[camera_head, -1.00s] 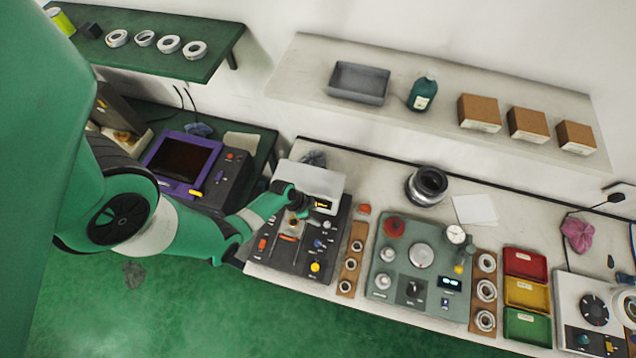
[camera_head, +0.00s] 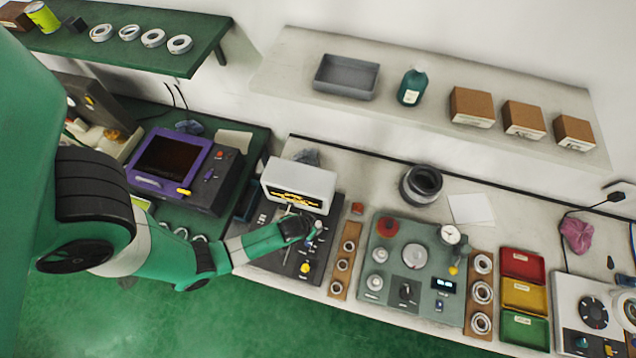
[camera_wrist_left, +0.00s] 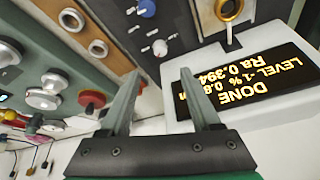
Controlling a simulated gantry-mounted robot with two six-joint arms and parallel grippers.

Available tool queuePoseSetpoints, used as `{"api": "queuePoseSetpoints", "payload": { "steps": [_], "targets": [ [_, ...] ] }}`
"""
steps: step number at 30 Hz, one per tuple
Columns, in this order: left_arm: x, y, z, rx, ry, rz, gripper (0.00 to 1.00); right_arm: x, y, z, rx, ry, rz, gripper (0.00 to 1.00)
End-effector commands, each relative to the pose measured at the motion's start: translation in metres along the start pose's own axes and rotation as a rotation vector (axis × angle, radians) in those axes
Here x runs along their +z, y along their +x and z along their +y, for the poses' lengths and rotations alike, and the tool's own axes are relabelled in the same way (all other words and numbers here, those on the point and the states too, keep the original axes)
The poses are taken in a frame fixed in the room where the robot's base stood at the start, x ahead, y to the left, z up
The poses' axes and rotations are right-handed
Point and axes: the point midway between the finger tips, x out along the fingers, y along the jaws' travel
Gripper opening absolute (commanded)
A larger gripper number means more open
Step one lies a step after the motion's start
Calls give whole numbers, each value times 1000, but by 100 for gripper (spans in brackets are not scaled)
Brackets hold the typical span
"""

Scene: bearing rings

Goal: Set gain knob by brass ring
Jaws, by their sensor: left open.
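My left gripper (camera_head: 318,228) is over the dark control panel (camera_head: 270,262). Its two fingers are apart with nothing between them in the wrist view (camera_wrist_left: 160,74). A brass-coloured ring (camera_wrist_left: 229,12) shows at that view's top edge, beside a white instrument (camera_wrist_left: 285,120). Its lit display (camera_wrist_left: 245,85) reads "DONE", "LEVEL -1%" and "Ra 0.394". I cannot read which one is the gain knob. The hand hides part of the panel in the head view.
A wooden strip (camera_head: 344,258) holding rings stands right of the dark panel. Beyond it are a grey-green panel (camera_head: 385,265) with dials and red, yellow and green trays (camera_head: 522,297). A purple-framed screen (camera_head: 170,160) is at left. Shelves run along the wall above.

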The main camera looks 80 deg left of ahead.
Motion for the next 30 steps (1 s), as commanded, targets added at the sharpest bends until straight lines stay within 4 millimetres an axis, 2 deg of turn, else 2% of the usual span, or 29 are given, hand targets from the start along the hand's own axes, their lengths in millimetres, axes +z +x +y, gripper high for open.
{"api": "queuePoseSetpoints", "payload": {
  "steps": [9, 14, 20, 28, 30],
  "targets": [
    [4, 65, 0, -1, -3, 0, 64, 43, -47, 0, 0, 0, -1, 66],
    [3, 96, 0, -1, -3, -2, 64, 60, -65, 0, 0, 0, -1, 66],
    [0, 112, 0, -1, -2, -2, 64, 61, -66, 0, 0, 0, 0, 66],
    [0, 113, 0, 0, -1, -1, 64, 61, -66, 0, 0, 0, 0, 66],
    [0, 113, 0, 0, -1, -1, 53, 61, -66, 0, 0, 0, 0, 66]
  ]
}}
